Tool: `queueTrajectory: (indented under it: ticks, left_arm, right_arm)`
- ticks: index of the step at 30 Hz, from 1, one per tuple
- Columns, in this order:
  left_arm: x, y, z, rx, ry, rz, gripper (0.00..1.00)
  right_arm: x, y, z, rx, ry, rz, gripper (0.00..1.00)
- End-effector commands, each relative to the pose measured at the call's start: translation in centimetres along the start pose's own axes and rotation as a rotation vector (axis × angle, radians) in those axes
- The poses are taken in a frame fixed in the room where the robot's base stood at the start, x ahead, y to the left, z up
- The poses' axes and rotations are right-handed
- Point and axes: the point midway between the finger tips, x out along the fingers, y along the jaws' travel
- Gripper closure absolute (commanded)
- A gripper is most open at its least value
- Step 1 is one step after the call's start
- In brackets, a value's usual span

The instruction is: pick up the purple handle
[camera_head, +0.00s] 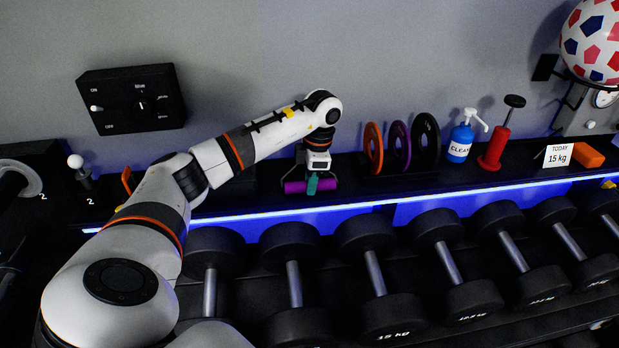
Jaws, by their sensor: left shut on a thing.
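The purple handle (296,186) is a short, roughly horizontal cylinder at the back shelf, left of the upright discs. My left arm reaches in from the left, and its gripper (312,186) points down over the handle. The gripper is shut on the handle, with a teal fingertip across its middle. The purple ends show on both sides of the finger. I cannot tell whether the handle is resting on the shelf or slightly raised. My right gripper is not in view.
Orange (373,149), purple (400,146) and black (426,142) discs stand right of the gripper. Further right are a blue cleaner bottle (460,141), a red pump (495,148) and a "15 kg" card (558,156). Dumbbells (375,270) line the rack in front.

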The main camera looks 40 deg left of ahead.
Motion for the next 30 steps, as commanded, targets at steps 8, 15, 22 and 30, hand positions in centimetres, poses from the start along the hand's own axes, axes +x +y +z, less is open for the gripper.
queueTrajectory:
  ticks: [8,15,22,30]
  left_arm:
    - [-0.1,0.0,0.0,0.0,0.001,-0.001,1.0]
    - [-0.7,0.4,0.0,0.0,0.003,-0.004,1.0]
    - [-5.3,0.3,0.6,-0.001,0.007,-0.006,1.0]
    - [-6.9,3.8,0.9,0.005,0.0,-0.004,1.0]
  right_arm:
    - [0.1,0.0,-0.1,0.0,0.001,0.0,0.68]
    - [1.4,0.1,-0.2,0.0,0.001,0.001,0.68]
    - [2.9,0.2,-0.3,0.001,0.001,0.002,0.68]
    - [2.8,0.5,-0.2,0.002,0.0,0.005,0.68]
